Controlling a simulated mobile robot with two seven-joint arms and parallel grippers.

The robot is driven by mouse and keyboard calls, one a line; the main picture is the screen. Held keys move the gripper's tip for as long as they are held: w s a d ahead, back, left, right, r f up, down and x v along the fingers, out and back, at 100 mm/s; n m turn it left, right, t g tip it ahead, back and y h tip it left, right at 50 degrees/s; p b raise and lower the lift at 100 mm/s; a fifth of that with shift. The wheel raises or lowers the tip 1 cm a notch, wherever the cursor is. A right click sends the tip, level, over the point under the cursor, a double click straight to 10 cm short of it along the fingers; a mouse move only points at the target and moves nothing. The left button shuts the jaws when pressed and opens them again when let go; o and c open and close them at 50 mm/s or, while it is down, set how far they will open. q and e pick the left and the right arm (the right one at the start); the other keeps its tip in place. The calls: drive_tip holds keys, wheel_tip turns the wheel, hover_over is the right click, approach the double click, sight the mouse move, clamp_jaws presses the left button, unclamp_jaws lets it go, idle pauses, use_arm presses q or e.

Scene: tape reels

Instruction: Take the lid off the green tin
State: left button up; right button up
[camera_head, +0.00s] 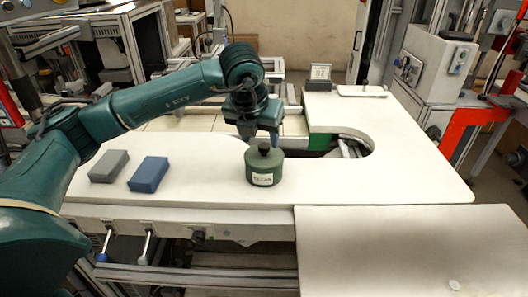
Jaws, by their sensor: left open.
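The green tin (263,172) stands upright on the white worktop (380,180), with a pale label on its front. Its lid (264,157) is on top and carries a dark knob (264,148). My left gripper (262,138) points down just above the lid. My right gripper is not in view.
A grey block (109,166) and a blue block (149,174) lie on the worktop left of the tin. A small display (319,76) and a white plate with a knob (361,91) are at the back. The worktop right of the tin is clear.

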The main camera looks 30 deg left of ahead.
sight(264, 146)
use_arm(q)
drive_tip(key=x, duration=0.3)
drive_tip(key=shift+w+d+f+p, duration=0.1)
drive_tip(key=shift+w+f+p, duration=0.15)
drive_tip(key=shift+p, duration=0.15)
drive_tip(key=shift+f, duration=0.1)
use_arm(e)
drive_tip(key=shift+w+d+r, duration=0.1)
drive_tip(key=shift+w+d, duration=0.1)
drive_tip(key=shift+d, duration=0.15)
use_arm(q)
drive_tip(key=shift+c, duration=0.5)
drive_tip(key=c, duration=1)
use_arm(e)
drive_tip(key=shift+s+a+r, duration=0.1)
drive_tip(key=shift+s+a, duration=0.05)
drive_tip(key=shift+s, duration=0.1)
